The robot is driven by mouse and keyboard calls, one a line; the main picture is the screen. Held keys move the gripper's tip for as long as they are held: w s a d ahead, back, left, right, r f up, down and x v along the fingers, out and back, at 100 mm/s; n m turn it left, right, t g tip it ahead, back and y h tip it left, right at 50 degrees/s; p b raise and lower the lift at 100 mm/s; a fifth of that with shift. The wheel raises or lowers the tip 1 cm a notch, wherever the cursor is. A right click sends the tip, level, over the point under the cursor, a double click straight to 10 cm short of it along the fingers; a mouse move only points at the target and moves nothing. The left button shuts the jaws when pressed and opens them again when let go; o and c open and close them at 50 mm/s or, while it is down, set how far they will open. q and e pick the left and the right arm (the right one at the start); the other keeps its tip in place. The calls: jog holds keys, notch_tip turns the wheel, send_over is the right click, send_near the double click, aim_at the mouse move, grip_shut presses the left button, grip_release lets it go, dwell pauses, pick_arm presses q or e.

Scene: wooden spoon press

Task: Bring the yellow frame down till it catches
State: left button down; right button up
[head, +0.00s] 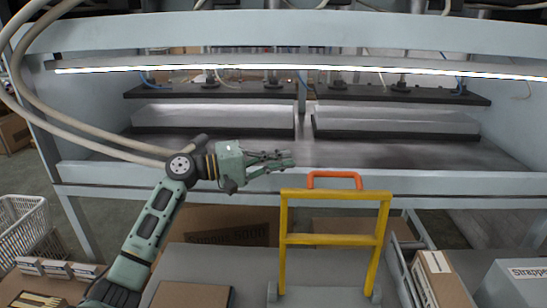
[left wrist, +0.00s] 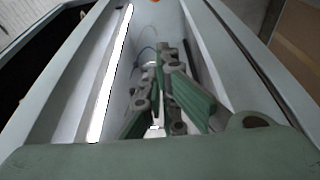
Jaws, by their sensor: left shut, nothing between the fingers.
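The yellow frame (head: 332,240) stands upright in the head view, with two posts, a crossbar and an orange handle (head: 335,175) on top. Its lower ends meet grey feet on a grey surface. My left gripper (head: 287,160) is shut and empty, pointing right. In the picture it is just left of and slightly above the orange handle, apart from it. In the left wrist view its green finger pads (left wrist: 188,100) show, with nothing held between them. My right gripper is in neither view.
A pale blue press bench (head: 400,182) with a bright light strip (head: 300,70) spans the back. Brown boxes (head: 437,280) and a grey box (head: 515,285) stand at right. A white basket (head: 25,225) is at left. A flat cardboard box (head: 190,295) lies left of the frame.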

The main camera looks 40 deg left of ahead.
pick_arm(q)
jog(key=d+p, duration=0.1)
jog(key=d, duration=0.1)
jog(key=w+d+p, duration=0.1)
jog(key=d+p, duration=0.1)
jog(key=d, duration=0.1)
jog(key=shift+w+d+f, duration=0.1)
jog(key=shift+w+d, duration=0.15)
jog(key=shift+d, duration=0.05)
jog(key=shift+s, duration=0.1)
dwell(0.3)
